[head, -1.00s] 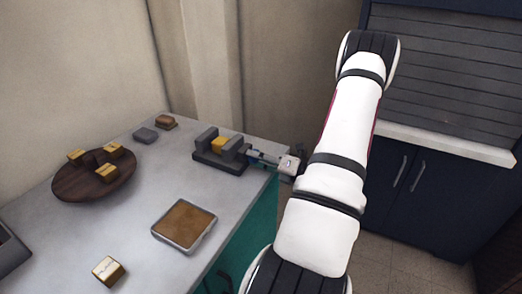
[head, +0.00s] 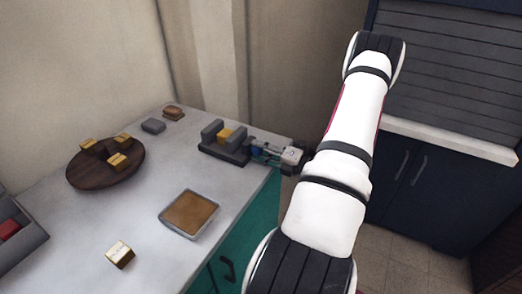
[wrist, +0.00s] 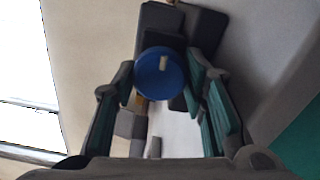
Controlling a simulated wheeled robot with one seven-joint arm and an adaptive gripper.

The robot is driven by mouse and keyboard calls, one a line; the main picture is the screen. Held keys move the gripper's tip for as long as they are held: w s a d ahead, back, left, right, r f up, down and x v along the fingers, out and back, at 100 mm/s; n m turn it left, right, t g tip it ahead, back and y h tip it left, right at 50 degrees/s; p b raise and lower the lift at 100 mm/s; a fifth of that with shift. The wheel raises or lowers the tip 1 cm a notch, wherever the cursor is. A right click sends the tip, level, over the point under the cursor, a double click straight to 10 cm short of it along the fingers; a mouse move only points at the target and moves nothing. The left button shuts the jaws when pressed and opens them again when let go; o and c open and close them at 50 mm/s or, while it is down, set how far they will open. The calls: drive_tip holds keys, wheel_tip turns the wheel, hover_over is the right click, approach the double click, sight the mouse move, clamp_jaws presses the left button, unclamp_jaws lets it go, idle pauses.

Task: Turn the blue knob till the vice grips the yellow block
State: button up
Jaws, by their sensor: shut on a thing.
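The dark grey vice (head: 221,153) stands near the far right corner of the worktop. The yellow block (head: 225,135) sits between its two jaws; whether both jaws touch it I cannot tell. The blue knob (wrist: 158,80) is on the vice's right side, facing my wrist camera, with a pale mark near its top. My gripper (head: 262,151) reaches in from the right, level with the knob. In the wrist view its two fingers stand on either side of the knob, shut on it. Part of the block is hidden behind the jaws.
A round wooden board (head: 83,174) with several yellow-and-brown blocks is at the left. A framed brown tray (head: 190,214) and a loose block (head: 120,254) lie nearer. A grey box (head: 22,247) holds a red thing. A grey piece (head: 153,126) and a brown one (head: 173,112) lie behind.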

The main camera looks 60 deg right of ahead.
drive_tip(key=shift+f, duration=0.1)
drive_tip(key=o, duration=1.2)
drive_tip(key=shift+c, duration=0.2)
